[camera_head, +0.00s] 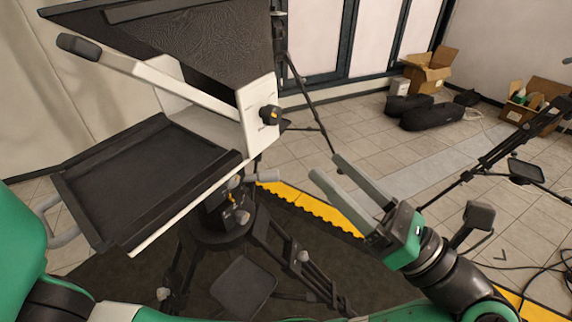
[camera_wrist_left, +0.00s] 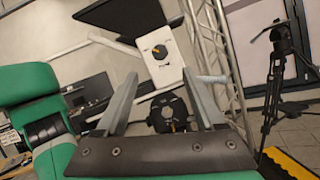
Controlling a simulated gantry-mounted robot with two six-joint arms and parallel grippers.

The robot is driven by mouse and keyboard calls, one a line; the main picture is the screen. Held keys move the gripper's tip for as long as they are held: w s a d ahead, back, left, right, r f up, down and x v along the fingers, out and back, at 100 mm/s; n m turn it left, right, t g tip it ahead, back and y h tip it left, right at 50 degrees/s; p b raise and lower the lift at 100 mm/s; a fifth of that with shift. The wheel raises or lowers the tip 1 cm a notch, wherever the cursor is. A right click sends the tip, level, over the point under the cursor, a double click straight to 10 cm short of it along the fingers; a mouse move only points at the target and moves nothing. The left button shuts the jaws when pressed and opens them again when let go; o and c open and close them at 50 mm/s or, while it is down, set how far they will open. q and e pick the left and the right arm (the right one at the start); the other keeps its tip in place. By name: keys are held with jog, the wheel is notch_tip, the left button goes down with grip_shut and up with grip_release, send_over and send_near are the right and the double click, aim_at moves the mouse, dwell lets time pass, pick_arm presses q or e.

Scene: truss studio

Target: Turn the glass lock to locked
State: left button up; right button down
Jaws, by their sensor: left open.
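The glass lock is a black round knob (camera_head: 269,115) with a small yellow mark, on the white side plate (camera_head: 246,105) of the teleprompter. It also shows in the left wrist view (camera_wrist_left: 160,52), ahead of the fingers. The small lettering around it is too small to read, so I cannot tell which setting it points to. My left gripper (camera_head: 329,166) is open and empty, its two grey fingers apart, to the right of and below the knob in the head view. In the wrist view the gripper (camera_wrist_left: 160,78) is clear of the knob. My right gripper is not in view.
The teleprompter's dark hood (camera_head: 200,40) and black tray (camera_head: 140,175) fill the left, on a black tripod (camera_head: 222,225). A pale bar (camera_head: 165,80) runs to the side plate. Boxes (camera_head: 428,72) and black bags (camera_head: 432,114) lie on the floor far back.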

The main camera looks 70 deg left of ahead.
aim_at(276, 117)
pick_arm(q)
jog(key=x, duration=1.1)
jog(key=shift+s+a+r+b, duration=0.1)
jog(key=shift+s+a+b, duration=0.05)
jog(key=shift+a+b, duration=0.15)
grip_shut()
